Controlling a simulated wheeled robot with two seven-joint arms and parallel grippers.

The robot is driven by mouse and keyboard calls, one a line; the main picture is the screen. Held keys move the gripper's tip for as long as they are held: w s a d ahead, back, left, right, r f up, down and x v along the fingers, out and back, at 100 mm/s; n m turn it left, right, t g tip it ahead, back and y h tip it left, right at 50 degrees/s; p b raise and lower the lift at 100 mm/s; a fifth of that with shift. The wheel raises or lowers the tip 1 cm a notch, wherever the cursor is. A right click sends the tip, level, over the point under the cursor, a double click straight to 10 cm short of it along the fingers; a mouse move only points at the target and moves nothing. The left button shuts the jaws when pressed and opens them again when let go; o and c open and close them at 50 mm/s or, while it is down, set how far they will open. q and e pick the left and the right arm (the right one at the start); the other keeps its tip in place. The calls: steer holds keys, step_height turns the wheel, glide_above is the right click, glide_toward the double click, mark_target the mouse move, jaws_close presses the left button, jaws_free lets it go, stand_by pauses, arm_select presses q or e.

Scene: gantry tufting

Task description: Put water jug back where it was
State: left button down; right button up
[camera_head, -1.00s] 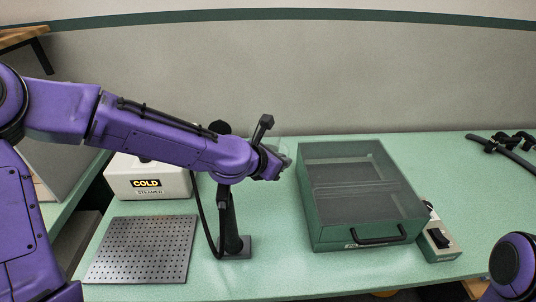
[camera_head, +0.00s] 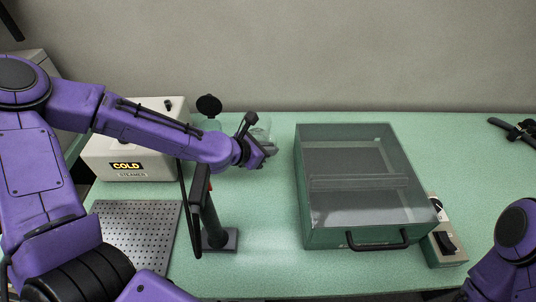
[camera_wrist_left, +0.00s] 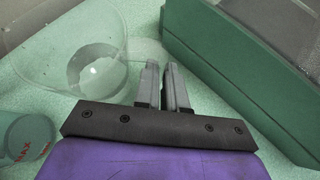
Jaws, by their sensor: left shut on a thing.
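The clear water jug (camera_head: 262,127) is at the back of the green bench, partly hidden behind my left gripper (camera_head: 268,150). In the left wrist view the clear, round-walled jug (camera_wrist_left: 70,45) is just left of the fingers (camera_wrist_left: 165,85). The fingers are nearly together, shut on the jug; the part gripped is mostly hidden between them. I cannot tell whether the jug's base touches the bench. My right arm shows at the lower right of the head view, but its gripper is out of view.
A white steamer (camera_head: 125,160) marked COLD, with an open black cap (camera_head: 209,105) near it, is on the left. A perforated plate (camera_head: 140,235) and black stand (camera_head: 215,238) are in front. A green clear-lidded box (camera_head: 325,235) is right of the jug.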

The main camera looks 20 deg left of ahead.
arm_select(q)
steer(key=shift+w+f, duration=0.2)
steer(key=shift+f, duration=1.05)
steer(key=shift+d, duration=0.1)
steer(key=shift+s, duration=0.1)
steer(key=shift+f, duration=0.1)
steer(key=c, duration=1.2)
jaws_free()
steer(key=shift+o, duration=0.2)
